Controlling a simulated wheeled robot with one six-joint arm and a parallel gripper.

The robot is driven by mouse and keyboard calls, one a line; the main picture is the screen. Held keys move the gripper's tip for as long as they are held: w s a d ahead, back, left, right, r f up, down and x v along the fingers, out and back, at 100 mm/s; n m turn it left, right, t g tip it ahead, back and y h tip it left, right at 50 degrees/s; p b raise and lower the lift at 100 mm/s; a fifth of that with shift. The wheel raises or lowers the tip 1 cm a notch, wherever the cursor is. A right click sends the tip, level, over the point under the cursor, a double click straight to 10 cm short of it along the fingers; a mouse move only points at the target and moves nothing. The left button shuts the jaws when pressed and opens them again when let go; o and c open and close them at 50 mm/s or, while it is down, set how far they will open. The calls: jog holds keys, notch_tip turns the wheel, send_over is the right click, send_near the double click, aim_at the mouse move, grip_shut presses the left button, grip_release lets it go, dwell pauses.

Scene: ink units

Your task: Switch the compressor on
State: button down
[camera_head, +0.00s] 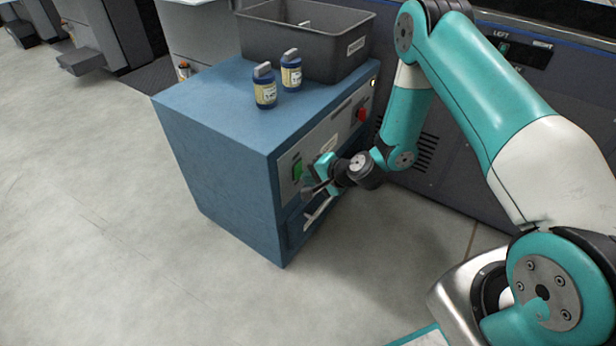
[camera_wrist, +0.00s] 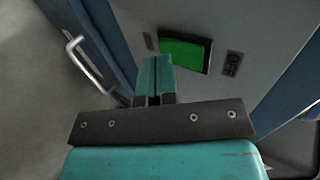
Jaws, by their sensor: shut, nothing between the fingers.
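The compressor is the blue cabinet (camera_head: 225,150) in the head view, with a grey control panel on its right-hand face. A green switch (camera_head: 297,168) sits near the panel's left end and a red control (camera_head: 362,115) near its far right end. In the wrist view the green switch (camera_wrist: 186,53) lies just beyond the fingertips. My gripper (camera_head: 309,189) is in front of the panel near the green switch; it also shows in the wrist view (camera_wrist: 155,62), its teal fingers closed together and empty. I cannot tell whether the fingertips touch the panel.
Two blue bottles (camera_head: 265,87) and a dark grey bin (camera_head: 300,40) stand on the cabinet top. A drawer handle (camera_head: 320,210) is below the panel; the wrist view shows a metal handle (camera_wrist: 84,62) at left. Floor is clear on the left.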

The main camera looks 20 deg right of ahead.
jog(key=shift+w+a, duration=0.25)
jog(key=shift+w, duration=0.1)
jog(key=shift+w+f, duration=0.1)
jog(key=shift+w, duration=0.05)
dwell(0.3)
jog(key=shift+a+r+p, duration=0.1)
jog(key=shift+r+p, duration=0.7)
jog(key=shift+r, duration=0.1)
